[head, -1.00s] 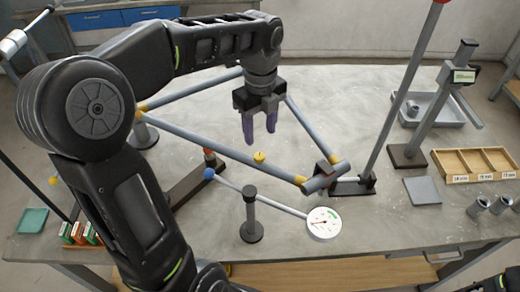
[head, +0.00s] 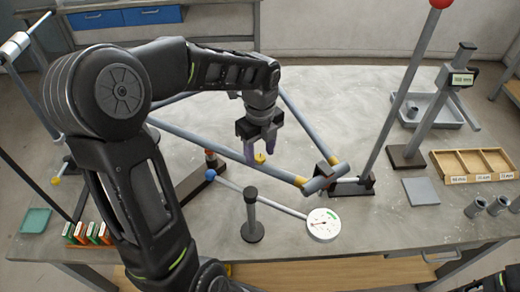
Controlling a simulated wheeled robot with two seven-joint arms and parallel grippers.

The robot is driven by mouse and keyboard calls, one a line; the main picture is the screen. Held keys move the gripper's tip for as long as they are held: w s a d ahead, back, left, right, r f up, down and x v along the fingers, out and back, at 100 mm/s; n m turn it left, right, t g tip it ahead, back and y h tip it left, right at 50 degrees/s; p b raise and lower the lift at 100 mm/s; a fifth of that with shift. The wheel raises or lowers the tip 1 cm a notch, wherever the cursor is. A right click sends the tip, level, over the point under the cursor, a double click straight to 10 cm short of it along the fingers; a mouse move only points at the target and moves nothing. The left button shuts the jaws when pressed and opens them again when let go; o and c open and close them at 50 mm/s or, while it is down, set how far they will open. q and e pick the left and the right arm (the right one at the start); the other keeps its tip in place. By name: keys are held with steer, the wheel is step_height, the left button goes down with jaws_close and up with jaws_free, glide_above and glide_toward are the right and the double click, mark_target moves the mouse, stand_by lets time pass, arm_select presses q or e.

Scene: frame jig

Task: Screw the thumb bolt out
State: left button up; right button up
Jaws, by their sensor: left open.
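The yellow thumb bolt (head: 260,158) stands on the grey tube frame (head: 225,153), on the tube that slopes down to the right. My left gripper (head: 262,155) points down with its purple fingers apart, one on each side of the bolt as seen from here. Whether the fingers touch the bolt, I cannot tell.
A dial gauge (head: 323,224) on a rod and a dark post (head: 252,220) stand in front of the frame. A tall lever with a red knob (head: 438,3) rises at right. A wooden tray (head: 473,163) and several grey cylinders lie farther right.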

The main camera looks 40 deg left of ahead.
arm_select(q)
jaws_close()
stand_by(0.6)
